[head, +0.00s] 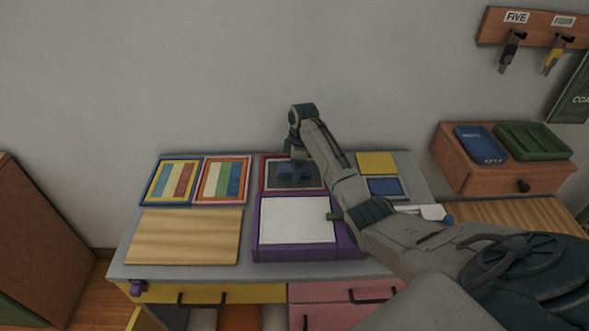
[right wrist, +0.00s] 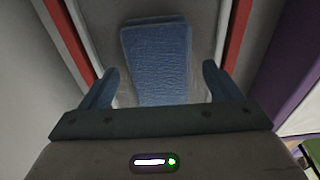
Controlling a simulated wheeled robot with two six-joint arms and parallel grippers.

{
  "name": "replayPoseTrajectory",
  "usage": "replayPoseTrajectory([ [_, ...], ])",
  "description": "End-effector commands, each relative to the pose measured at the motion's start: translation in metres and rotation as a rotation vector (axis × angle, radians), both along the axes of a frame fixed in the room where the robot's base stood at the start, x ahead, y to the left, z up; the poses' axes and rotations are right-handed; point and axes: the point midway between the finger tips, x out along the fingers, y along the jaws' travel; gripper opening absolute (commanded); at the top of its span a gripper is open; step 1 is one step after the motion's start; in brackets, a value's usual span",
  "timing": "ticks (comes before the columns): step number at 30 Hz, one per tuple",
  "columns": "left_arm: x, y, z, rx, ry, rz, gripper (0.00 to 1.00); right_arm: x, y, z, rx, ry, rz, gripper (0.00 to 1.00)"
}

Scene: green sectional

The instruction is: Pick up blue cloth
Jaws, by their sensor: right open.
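A blue cloth (right wrist: 158,62) lies folded on the grey inside of a red-edged tray (head: 263,172) at the back middle of the desk. In the head view the cloth (head: 290,175) is partly hidden by my right gripper. My right gripper (right wrist: 158,82) is open above the cloth, its two blue fingers on either side of the cloth's near part. Nothing is held between them. Whether the fingertips touch the tray cannot be told. My left gripper is not in view.
Striped framed panels (head: 171,182) and a wooden board (head: 184,237) lie to the left. A purple-framed white panel (head: 297,220) lies in front of the tray. A yellow square (head: 377,163) and a blue-centred pad (head: 385,187) lie to the right.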

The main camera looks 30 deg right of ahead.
Motion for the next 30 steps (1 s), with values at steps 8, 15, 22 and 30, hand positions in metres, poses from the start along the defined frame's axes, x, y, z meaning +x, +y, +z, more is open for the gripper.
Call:
replayPoseTrajectory([
  [8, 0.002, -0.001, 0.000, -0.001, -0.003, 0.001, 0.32, 0.000, 0.000, -0.003, -0.001, -0.001, 0.000, 0.81],
  [15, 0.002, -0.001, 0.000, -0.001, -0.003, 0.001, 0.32, 0.000, 0.000, -0.003, -0.001, -0.001, 0.000, 0.37],
  [22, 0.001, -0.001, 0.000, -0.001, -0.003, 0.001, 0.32, 0.000, 0.000, -0.002, 0.000, -0.001, 0.000, 0.37],
  [30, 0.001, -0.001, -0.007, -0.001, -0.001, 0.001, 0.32, 0.002, 0.000, 0.034, 0.000, -0.006, -0.001, 0.37],
])
